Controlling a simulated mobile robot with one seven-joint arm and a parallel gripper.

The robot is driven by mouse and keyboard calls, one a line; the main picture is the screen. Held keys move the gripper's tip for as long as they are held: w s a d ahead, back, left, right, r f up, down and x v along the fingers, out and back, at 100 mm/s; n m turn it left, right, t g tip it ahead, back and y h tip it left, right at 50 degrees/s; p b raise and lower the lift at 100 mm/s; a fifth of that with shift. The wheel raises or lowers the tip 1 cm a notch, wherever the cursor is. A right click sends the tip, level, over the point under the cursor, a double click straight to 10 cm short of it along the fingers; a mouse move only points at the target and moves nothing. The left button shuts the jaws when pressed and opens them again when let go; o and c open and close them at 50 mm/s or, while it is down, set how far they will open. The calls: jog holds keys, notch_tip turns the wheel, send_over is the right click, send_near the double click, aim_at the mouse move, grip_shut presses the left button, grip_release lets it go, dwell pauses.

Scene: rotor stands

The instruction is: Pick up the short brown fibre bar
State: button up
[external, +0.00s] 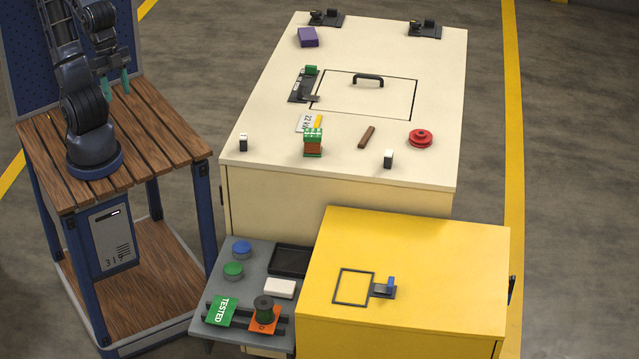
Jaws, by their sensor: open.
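The short brown fibre bar (366,137) lies flat on the cream cabinet top (255,125), near its front edge, at a slant. It is apart from the things around it. My gripper (116,85) has green fingers and is open and empty. It hangs above the slatted wooden cart (150,125) at the left, well to the left of the bar and not over the cream top.
A black handle (368,78) rises behind. A lower yellow cabinet (430,260) stands in front.

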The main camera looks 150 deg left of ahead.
jog(key=w+a+r+n+g, duration=0.1)
jog(key=w+a+r+n, duration=0.15)
jog(key=w+a, duration=0.45)
jog(key=w+a+r+n, duration=0.1)
jog(key=w+a+n, duration=0.3)
jog(key=w+a, duration=0.35)
jog(key=w+a+f+n+g, duration=0.1)
jog(key=w+a+n, duration=0.25)
jog(key=a, duration=0.45)
jog(key=w+a+f+n, duration=0.1)
jog(key=w+a+n, duration=0.1)
jog(key=w+a, duration=0.45)
jog(key=n+g, duration=0.2)
jog(key=n, duration=0.9)
send_over(367, 134)
notch_tip(367, 134, down, 19)
notch_tip(367, 134, down, 10)
jog(key=shift+d+f, duration=0.1)
grip_shut()
